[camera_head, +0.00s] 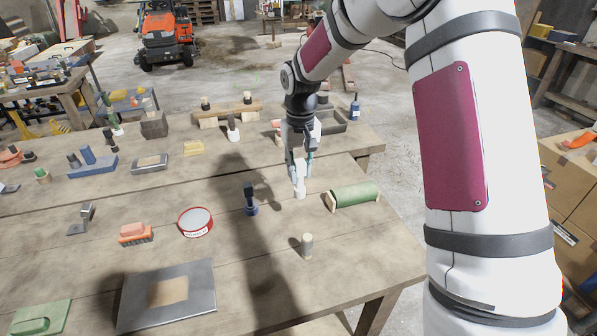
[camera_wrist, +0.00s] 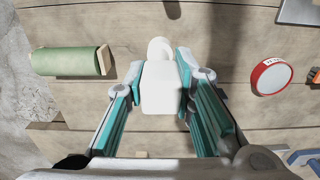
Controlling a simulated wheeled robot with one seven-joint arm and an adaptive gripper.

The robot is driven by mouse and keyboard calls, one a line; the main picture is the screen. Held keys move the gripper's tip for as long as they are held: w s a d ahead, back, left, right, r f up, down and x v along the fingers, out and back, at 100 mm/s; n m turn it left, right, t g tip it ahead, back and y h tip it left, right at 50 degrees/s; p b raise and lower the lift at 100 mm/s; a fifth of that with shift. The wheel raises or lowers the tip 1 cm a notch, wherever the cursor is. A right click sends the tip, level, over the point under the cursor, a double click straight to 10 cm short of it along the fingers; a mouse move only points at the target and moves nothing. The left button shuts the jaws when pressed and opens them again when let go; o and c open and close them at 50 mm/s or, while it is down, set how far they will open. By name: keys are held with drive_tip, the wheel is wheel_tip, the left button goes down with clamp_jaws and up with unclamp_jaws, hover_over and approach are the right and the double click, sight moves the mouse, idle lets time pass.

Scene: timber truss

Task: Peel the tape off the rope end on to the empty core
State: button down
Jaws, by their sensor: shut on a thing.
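My gripper (camera_head: 300,160) points down over the right part of the wooden table and is shut on a white block-like thing (camera_head: 299,187). In the wrist view the white thing (camera_wrist: 162,92) sits between the teal fingers, with a rounded white part (camera_wrist: 160,48) beyond it. I cannot tell whether it touches the table. A short upright tan cylinder with a pale top (camera_head: 306,246) stands nearer the table's front edge. I cannot make out for certain which thing is the rope end, the tape or the empty core.
A green roll-shaped thing with wooden ends (camera_head: 354,195) lies just right of my gripper. A dark blue upright tool (camera_head: 250,200) and a red-rimmed round tin (camera_head: 195,222) stand to the left. A grey metal plate (camera_head: 195,300) lies in front. Bare table (camera_head: 350,260) shows at right front.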

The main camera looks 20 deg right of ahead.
sight(301, 193)
drive_tip(key=shift+s+r, duration=0.25)
drive_tip(key=shift+s, duration=0.25)
drive_tip(key=shift+w+f, duration=0.15)
drive_tip(key=shift+f+b, duration=0.95)
drive_tip(key=shift+f, duration=3.8)
drive_tip(key=shift+s, duration=0.2)
drive_tip(key=shift+s+a+p, duration=0.15)
drive_tip(key=shift+s+p, duration=0.9)
drive_tip(key=shift+s, duration=0.55)
drive_tip(key=shift+s+p, duration=0.3)
drive_tip(key=shift+s, duration=0.2)
drive_tip(key=shift+w, duration=0.15)
drive_tip(key=shift+w+b, duration=1.1)
drive_tip(key=shift+w, duration=0.55)
